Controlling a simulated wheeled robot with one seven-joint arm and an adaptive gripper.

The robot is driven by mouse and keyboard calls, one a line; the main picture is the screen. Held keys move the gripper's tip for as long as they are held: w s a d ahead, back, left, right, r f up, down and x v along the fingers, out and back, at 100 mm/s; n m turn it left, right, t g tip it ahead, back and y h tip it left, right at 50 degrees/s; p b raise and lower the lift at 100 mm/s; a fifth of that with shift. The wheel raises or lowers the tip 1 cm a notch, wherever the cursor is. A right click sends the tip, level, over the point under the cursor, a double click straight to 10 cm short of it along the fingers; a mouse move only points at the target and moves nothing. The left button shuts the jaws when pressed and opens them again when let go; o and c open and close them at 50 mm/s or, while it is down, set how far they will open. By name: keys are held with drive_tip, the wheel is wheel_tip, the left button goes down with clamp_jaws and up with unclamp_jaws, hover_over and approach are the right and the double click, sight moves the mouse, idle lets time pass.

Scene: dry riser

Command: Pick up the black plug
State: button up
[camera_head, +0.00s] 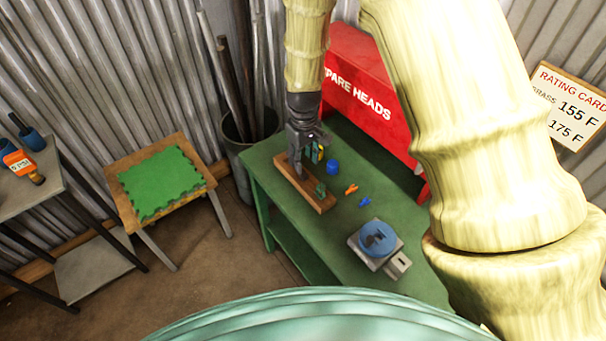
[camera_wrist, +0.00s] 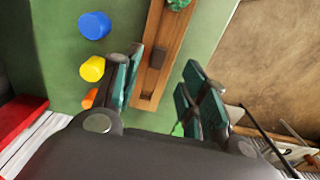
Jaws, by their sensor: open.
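The black plug (camera_wrist: 157,56) looks like a small dark block set in the wooden rack (camera_wrist: 178,45). In the wrist view it lies between and beyond the tips of my gripper (camera_wrist: 164,62). My gripper is open, with one teal-padded finger on each side of the rack and nothing held. In the head view my gripper (camera_head: 307,162) points down over the rack (camera_head: 322,207) on the green bench and hides the plug. I cannot tell whether the fingers are level with the plug.
A green piece (camera_head: 320,190) stands at the rack's near end. A blue cylinder (camera_wrist: 95,26), a yellow cylinder (camera_wrist: 92,69) and an orange piece (camera_wrist: 89,98) are beside the rack. A red box (camera_head: 362,85) stands behind; a blue-topped device (camera_head: 378,238) sits on the bench.

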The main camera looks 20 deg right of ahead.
sight(305, 175)
drive_tip(key=shift+f, duration=0.75)
drive_tip(key=shift+s+d+f+p, duration=0.1)
drive_tip(key=shift+f+p, duration=0.55)
drive_tip(key=shift+f, duration=0.2)
drive_tip(key=shift+s+d+f+p, duration=0.1)
drive_tip(key=shift+f+p, duration=0.55)
drive_tip(key=shift+f, duration=0.2)
drive_tip(key=shift+f+p, duration=0.3)
drive_tip(key=shift+f, duration=0.65)
clamp_jaws()
